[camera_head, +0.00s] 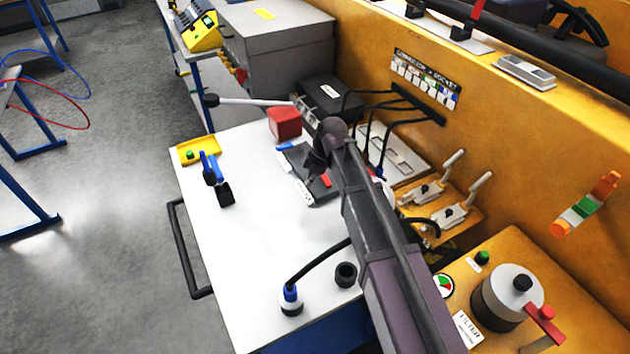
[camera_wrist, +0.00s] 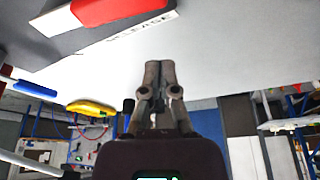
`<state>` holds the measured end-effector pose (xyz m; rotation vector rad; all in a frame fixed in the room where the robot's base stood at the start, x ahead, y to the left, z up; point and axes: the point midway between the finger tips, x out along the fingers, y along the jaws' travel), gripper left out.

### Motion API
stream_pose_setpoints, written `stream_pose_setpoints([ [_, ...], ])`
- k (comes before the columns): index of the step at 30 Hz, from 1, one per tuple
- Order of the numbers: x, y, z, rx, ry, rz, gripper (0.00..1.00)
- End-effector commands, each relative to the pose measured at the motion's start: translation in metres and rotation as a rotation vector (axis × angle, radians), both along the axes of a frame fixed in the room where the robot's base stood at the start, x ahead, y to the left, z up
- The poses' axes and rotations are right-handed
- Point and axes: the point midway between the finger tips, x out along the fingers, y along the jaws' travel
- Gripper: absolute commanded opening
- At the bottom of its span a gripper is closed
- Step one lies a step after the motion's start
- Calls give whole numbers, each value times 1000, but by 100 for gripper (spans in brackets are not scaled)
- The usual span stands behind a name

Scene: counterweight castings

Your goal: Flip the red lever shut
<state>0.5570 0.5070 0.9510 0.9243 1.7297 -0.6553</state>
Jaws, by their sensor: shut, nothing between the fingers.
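A red piece (camera_head: 327,180) shows on a dark flat block (camera_head: 322,190) on the white table, partly hidden by my arm; it may be the lever. In the wrist view a wide red bar (camera_wrist: 118,8) lies on a dark grey plate (camera_wrist: 62,22) with lettering along its edge, and the frame cuts it off. My gripper (camera_wrist: 160,66) is shut and empty, with bare surface beyond its fingertips. In the head view my gripper (camera_head: 317,160) is dark and stands over or beside the block; contact cannot be told. Another red handle (camera_head: 543,322) stands by the filter canister (camera_head: 506,296).
A red box (camera_head: 285,122) and a long rod with a black knob (camera_head: 250,102) are at the table's back. Blue-handled (camera_head: 208,168) and yellow (camera_head: 196,150) items lie left. A cable plug (camera_head: 291,298) and black ring (camera_head: 346,274) stand in front. Toggle clamps (camera_head: 452,212) are right.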

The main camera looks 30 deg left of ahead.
Motion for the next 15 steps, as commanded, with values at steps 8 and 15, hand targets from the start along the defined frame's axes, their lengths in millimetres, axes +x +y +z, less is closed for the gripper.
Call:
stream_pose_setpoints([
  [8,7,-7,29,0,1,-2,0],
  [15,13,-13,48,0,0,-3,0],
])
